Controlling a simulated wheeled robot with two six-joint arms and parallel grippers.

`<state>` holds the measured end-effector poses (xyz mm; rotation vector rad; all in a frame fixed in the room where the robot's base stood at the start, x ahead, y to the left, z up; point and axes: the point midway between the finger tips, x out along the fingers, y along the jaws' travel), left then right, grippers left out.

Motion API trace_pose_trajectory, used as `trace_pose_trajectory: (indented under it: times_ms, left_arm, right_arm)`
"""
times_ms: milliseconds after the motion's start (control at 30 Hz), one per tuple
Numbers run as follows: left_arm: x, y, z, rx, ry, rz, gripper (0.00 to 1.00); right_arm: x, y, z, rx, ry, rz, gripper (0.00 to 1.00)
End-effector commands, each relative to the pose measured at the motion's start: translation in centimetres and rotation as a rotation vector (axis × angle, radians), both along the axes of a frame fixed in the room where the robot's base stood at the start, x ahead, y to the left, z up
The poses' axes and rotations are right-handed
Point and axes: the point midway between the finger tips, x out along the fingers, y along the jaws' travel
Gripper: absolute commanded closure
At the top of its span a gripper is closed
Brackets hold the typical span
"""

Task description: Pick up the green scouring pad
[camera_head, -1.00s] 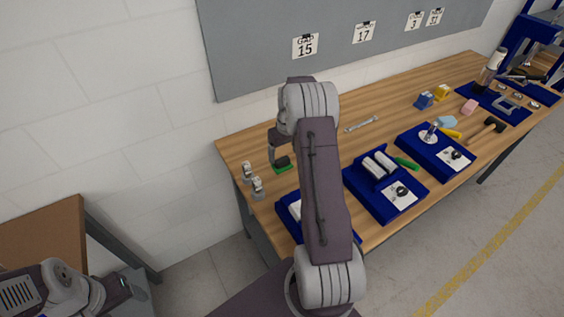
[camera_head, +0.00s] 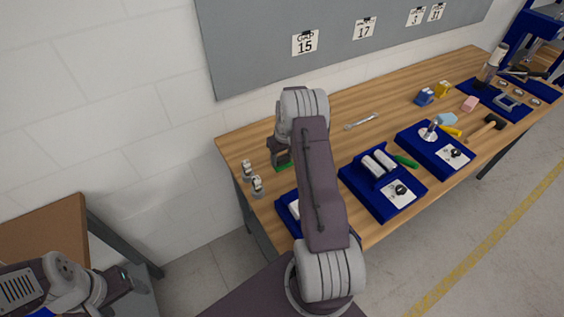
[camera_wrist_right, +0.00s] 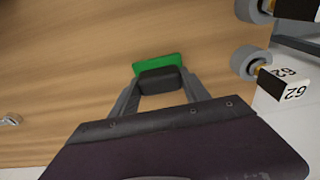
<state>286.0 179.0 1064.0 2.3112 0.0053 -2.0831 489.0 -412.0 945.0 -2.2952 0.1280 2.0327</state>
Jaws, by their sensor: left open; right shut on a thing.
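The green scouring pad (camera_head: 284,168) lies at the left part of the wooden table, mostly hidden by my right arm. In the right wrist view the green pad (camera_wrist_right: 157,64) shows with a dark block (camera_wrist_right: 160,80) on it. My right gripper (camera_wrist_right: 160,82) is shut on this dark-topped pad, one finger on each side of the block. I cannot tell whether the pad is clear of the table. In the head view my right gripper (camera_head: 279,156) is over the pad. My left gripper (camera_head: 122,285) is open and empty at the lower left, away from the table.
Two small roller pieces (camera_head: 257,186) stand near the table's left edge; in the wrist view one roller (camera_wrist_right: 245,62) is right of the pad. Blue trays (camera_head: 355,183) line the front. A wrench (camera_head: 361,122) lies behind. Bare wood (camera_head: 330,133) is around the pad.

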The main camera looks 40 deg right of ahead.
Motion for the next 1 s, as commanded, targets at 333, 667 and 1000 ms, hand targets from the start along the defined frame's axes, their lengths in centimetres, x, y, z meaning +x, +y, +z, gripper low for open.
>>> trace_pose_trajectory:
  times_ms: [333,667,1000]
  left_arm:
    - [0.0,0.0,-0.6,0.0,0.0,0.0,0.32]
    - [0.0,0.0,-2.2,0.0,0.0,0.0,0.32]
    - [0.0,0.0,-2.7,0.0,0.0,0.0,0.32]
  right_arm:
    - [0.1,-0.1,1.3,-0.002,-0.004,0.0,0.86]
    - [-1.4,-4.2,6.5,-0.003,-0.004,-0.005,0.86]
    - [-3.4,-9.7,10.1,-0.001,-0.002,-0.002,0.86]
